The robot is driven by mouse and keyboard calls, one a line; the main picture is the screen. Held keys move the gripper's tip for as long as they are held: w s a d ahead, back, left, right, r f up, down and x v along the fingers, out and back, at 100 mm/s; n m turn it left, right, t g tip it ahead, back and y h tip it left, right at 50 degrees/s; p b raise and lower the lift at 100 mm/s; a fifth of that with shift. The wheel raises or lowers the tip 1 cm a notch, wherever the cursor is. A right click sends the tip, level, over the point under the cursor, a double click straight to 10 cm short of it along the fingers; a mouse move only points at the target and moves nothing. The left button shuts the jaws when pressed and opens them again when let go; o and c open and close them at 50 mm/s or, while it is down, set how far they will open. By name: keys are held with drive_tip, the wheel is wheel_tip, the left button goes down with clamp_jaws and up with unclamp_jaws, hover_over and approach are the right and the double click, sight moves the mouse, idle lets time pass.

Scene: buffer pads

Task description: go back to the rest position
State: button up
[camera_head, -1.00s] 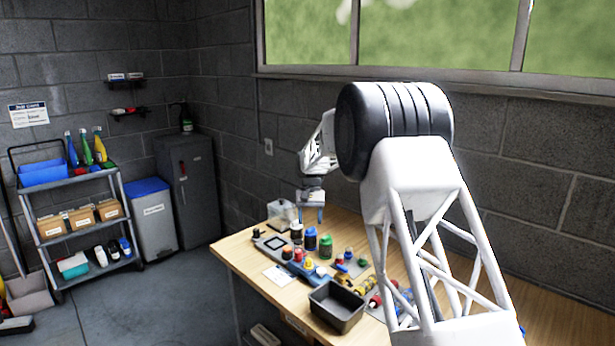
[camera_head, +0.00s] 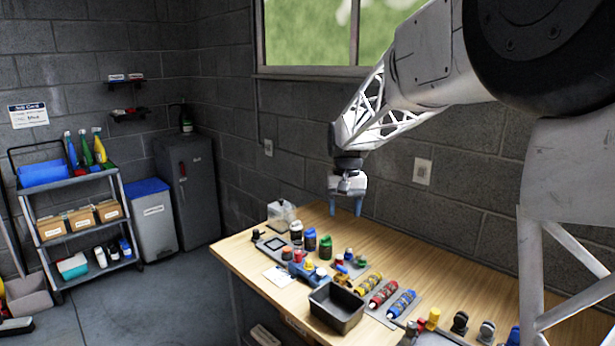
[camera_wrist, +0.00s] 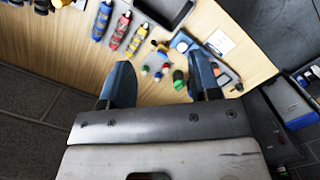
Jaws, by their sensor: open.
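My gripper (camera_head: 346,206) is open and empty, raised above the back of the wooden workbench (camera_head: 420,255) in the head view, its blue fingers pointing down. In the wrist view the two blue fingers of my gripper (camera_wrist: 160,88) stand wide apart, with the bench and its small items seen below and beyond them. Nothing is between the fingers.
On the bench are a dark grey bin (camera_head: 336,308), yellow, red and blue rolls (camera_head: 384,293), blue and green jars (camera_head: 310,240) and a clear box (camera_head: 281,215). A cart (camera_head: 80,225) and grey cabinet (camera_head: 190,185) stand left. The bench's back middle is clear.

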drive_tip(key=s+d+r+t, duration=0.1)
drive_tip(key=s+d, duration=0.3)
drive_tip(key=s, duration=1.2)
drive_tip(key=s+d+r+t, duration=0.1)
drive_tip(key=s+d+t, duration=0.15)
drive_tip(key=s, duration=1.25)
drive_tip(key=s+d+f, duration=0.2)
drive_tip(key=s+f, duration=0.3)
drive_tip(key=s, duration=0.7)
drive_tip(key=shift+d+f, duration=0.15)
